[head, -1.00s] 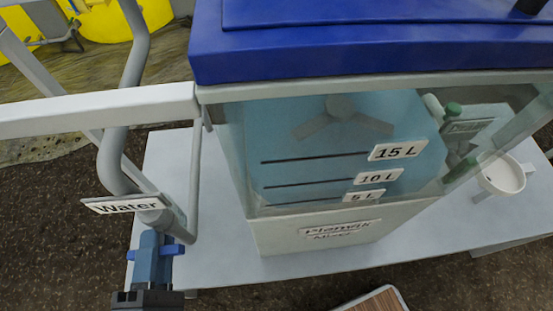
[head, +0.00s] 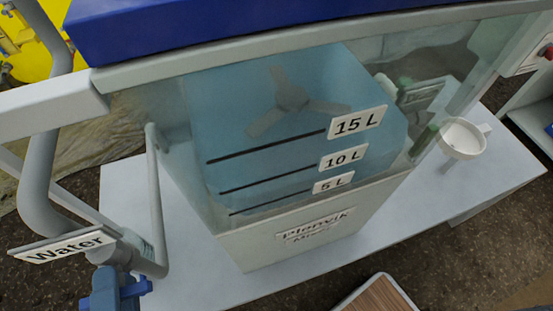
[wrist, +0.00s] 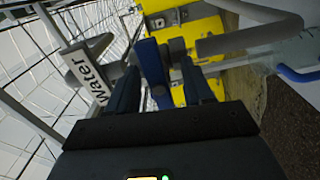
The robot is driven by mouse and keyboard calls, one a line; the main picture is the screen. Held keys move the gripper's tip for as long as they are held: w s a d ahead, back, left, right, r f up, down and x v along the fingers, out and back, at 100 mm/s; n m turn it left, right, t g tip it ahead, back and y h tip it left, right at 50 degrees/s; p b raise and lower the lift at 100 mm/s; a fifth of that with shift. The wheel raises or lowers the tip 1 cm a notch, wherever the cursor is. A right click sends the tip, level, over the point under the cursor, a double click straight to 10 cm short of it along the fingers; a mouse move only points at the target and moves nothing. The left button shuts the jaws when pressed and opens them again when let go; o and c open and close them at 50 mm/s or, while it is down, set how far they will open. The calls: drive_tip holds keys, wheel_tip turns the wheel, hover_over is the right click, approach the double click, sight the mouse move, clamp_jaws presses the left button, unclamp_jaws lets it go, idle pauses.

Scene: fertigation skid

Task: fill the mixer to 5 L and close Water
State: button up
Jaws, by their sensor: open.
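The Plenvik mixer (head: 300,238) has a clear window with 15 L, 10 L and 5 L marks; the 5 L mark (head: 333,183) is lowest. Blue fills the window behind the marks; I cannot make out a distinct water surface. The Water sign (head: 62,247) is on the grey pipe at left, and it also shows in the wrist view (wrist: 88,70). In the wrist view, my gripper (wrist: 161,92) is open, its fingers on either side of the blue Water valve handle (wrist: 153,65). Whether they touch it is unclear. In the head view this spot is partly cut off at the lower edge.
A blue lid (head: 250,22) tops the mixer. A drain sign and green-tipped fittings are behind the glass at right. A white cup-like funnel (head: 463,138) stands right of the mixer. The pale bench (head: 205,280) is clear in front. A wood-topped item (head: 378,295) is at the bottom.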

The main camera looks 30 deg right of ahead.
drive_tip(key=shift+s, duration=0.1)
drive_tip(key=v, duration=0.7)
drive_tip(key=shift+p, duration=0.45)
idle(1.1)
